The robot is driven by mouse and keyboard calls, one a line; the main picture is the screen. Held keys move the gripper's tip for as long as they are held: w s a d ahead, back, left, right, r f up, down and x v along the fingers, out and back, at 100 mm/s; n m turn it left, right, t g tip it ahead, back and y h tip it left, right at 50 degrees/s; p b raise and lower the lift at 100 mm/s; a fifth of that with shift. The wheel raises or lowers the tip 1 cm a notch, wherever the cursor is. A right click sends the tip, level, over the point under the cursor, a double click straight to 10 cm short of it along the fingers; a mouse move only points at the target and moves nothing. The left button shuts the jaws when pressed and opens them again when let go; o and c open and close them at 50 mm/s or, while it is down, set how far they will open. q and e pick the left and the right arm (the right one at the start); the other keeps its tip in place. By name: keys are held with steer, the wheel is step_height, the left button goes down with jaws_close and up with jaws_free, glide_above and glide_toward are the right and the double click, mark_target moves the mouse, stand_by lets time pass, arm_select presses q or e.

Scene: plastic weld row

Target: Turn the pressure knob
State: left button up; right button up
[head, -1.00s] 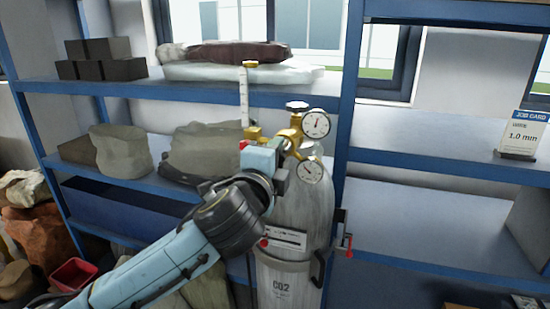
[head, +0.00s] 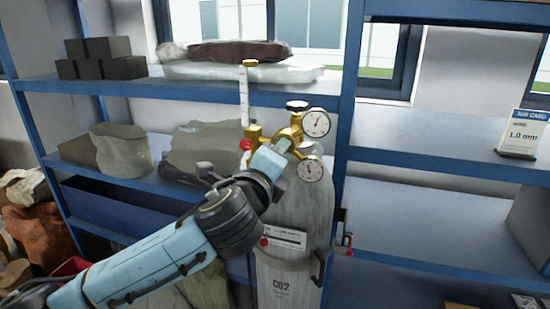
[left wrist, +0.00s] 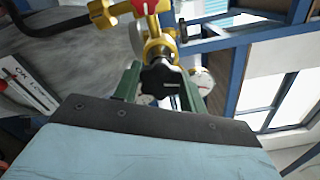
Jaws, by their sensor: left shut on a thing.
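The black pressure knob (left wrist: 160,79) shows in the left wrist view between the green fingers of my left gripper (left wrist: 158,82). It sits at the end of the brass regulator body (left wrist: 160,45). In the head view my left gripper (head: 284,147) is at the regulator in front of the CO2 cylinder (head: 300,225), and it hides the knob there. The gripper is shut on the knob. Two round dials, an upper gauge (head: 316,123) and a lower gauge (head: 310,168), are beside the gripper. My right gripper is in neither view.
A clear flow tube (head: 244,95) stands left of the regulator, with a red knob (head: 245,145) at its base. A dark cap (head: 297,104) tops the valve. Blue shelving (head: 440,165) surrounds the cylinder. A job card (head: 522,134) reads 1.0 mm.

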arm_select(q)
steer(key=o, duration=1)
steer(key=shift+c, duration=0.2)
steer(key=b+v, duration=0.3)
steer(key=v, duration=1)
steer(key=shift+s, duration=0.2)
steer(key=shift+w+a, duration=0.1)
